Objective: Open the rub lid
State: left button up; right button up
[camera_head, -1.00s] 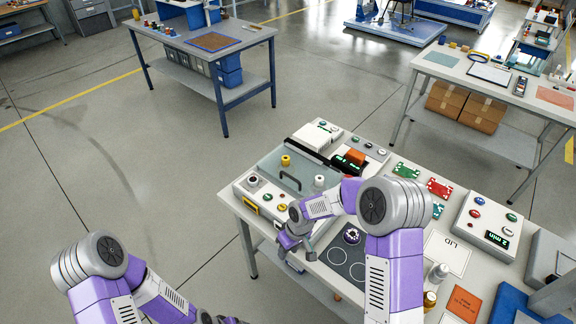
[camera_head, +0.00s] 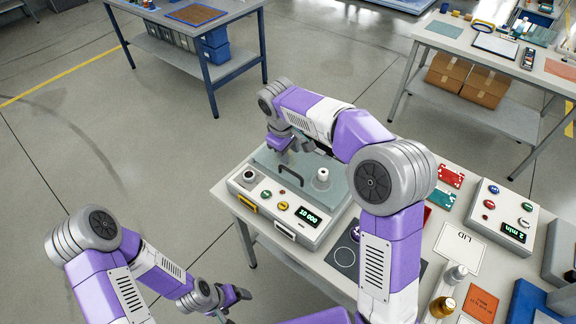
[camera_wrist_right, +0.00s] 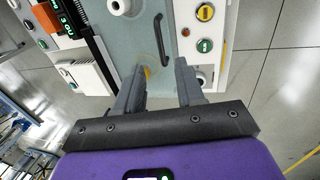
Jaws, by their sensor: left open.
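The test machine (camera_head: 330,226) is a white box on the table, with a translucent grey-green lid panel (camera_head: 268,159) on top. The lid carries a dark bar handle (camera_head: 290,176), also seen in the right wrist view (camera_wrist_right: 159,38). My right gripper (camera_head: 293,153) is over the far side of the lid.
A white spool-like post (camera_head: 322,177) stands on the lid's right. Buttons and a lit display (camera_head: 308,215) line the machine's front. A control box (camera_head: 502,215), LID card (camera_head: 458,247) and bottles (camera_head: 442,306) lie to the right. Floor left of the table is clear.

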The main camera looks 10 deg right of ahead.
aim_at(291, 173)
pick_arm(q)
jog(key=shift+w+f+b, duration=0.2)
jog(key=shift+f+b, duration=0.35)
jog(key=shift+f, duration=0.15)
jog(key=shift+w+f+b, duration=0.25)
jog(key=shift+f+b, duration=0.25)
jog(key=shift+f, duration=0.25)
jog(key=shift+w+f+b, duration=0.2)
jog(key=shift+f+b, duration=0.35)
jog(key=shift+f, duration=0.15)
pick_arm(e)
jog(key=shift+w+a+x, duration=0.1)
jog(key=shift+w+x, duration=0.05)
jog(key=shift+x, duration=1.7)
jog(key=shift+w+a+x, duration=0.1)
jog(key=shift+x, duration=1.7)
jog(key=shift+w+a+x, duration=0.1)
jog(key=shift+w+x, duration=0.05)
jog(key=shift+x, duration=1.7)
grip_shut()
